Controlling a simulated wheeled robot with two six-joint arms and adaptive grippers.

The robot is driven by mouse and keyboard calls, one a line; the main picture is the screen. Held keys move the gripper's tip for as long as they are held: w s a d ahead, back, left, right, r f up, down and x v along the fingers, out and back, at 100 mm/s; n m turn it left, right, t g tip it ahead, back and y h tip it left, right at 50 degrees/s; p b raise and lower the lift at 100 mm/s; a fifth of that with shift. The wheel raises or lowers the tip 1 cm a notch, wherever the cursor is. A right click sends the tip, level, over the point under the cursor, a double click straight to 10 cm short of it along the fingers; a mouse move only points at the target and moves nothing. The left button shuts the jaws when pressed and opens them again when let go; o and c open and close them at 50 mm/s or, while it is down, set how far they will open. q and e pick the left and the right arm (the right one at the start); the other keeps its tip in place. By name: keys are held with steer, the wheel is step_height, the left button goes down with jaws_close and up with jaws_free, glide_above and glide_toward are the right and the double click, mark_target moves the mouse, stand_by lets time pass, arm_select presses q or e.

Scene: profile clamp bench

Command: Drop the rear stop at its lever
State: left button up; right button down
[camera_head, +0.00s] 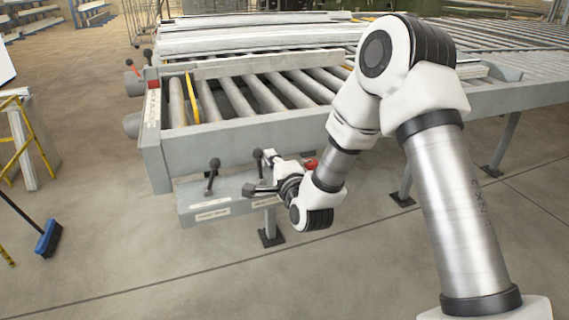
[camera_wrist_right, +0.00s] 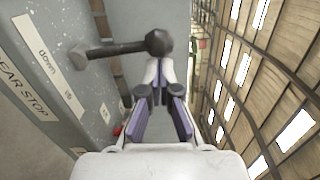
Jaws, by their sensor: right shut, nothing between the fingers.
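The lever with a black ball knob (camera_wrist_right: 157,42) stands out from a grey panel beside a label (camera_wrist_right: 48,65) with the words "down" and "up"; the "REAR STOP" label (camera_wrist_right: 22,88) is further left. In the head view this lever's knob (camera_head: 258,154) is at the right of the grey control box (camera_head: 232,197). My right gripper (camera_wrist_right: 160,68) is shut and empty, its fingertips right at the knob; whether they touch it I cannot tell. In the head view the right gripper (camera_head: 269,155) is partly hidden by its own wrist. My left gripper is not in view.
A second lever (camera_head: 213,175) stands left on the same box. A red button (camera_head: 310,164) is close to my right wrist. The roller bench (camera_head: 240,132) carries long pale profiles (camera_head: 265,38) and a yellow bar (camera_head: 193,97). A blue broom (camera_head: 48,238) is on the floor at left.

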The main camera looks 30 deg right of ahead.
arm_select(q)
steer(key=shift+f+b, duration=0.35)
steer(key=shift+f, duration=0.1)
arm_select(e)
steer(key=shift+w+a+r+n, duration=0.1)
steer(key=shift+w+a+n, duration=0.05)
steer(key=shift+a+n, duration=0.55)
steer(key=shift+w+a+n, duration=0.1)
steer(key=shift+a+n, duration=0.35)
steer(key=shift+n, duration=0.45)
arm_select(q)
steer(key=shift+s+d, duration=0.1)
